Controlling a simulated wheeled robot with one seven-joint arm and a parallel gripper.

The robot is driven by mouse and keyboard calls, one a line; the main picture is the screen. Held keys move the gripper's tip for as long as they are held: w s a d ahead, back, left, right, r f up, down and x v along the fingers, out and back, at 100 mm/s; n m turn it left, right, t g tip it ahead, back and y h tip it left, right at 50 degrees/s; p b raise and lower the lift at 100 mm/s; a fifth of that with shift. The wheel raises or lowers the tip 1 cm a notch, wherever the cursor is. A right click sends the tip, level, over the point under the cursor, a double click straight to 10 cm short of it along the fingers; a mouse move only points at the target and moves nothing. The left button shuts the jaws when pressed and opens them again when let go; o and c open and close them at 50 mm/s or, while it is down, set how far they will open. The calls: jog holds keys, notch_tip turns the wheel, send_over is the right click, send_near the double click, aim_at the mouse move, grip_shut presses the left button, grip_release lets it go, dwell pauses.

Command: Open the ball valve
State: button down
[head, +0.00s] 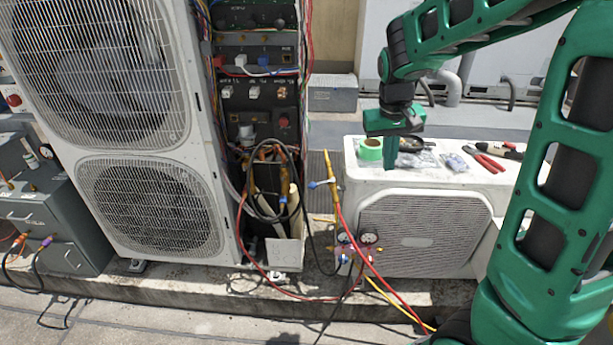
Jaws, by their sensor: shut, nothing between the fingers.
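A brass-coloured fitting with a small blue lever (319,184) stands at the top of a red hose, just left of the small condenser; it looks like a ball valve. A second blue piece (283,201) shows on brass pipework inside the tall unit's open bay. I cannot tell which one is the task's valve, nor the exact lever angle. My gripper (391,164) points down over the small condenser's top, right of both and apart from them. It is shut and empty, close beside a roll of green tape.
The small condenser (425,235) carries green tape (370,149), bags and red-handled pliers (489,163). A tall condenser (150,205) stands left. Loose cables surround the open bay.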

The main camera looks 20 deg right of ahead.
jog(key=w+a+f+n+t+h, duration=0.1)
jog(key=w+a+f+n+t, duration=0.15)
jog(key=w+a, duration=0.75)
jog(key=w+a+f+n+t+h, duration=0.1)
jog(key=w+a+f+n, duration=0.15)
jog(key=w+a, duration=0.75)
jog(key=d+f, duration=0.4)
jog(key=f, duration=0.7)
jog(key=shift+f, duration=0.3)
jog(key=shift+w+a, duration=0.1)
jog(key=shift+a, duration=0.05)
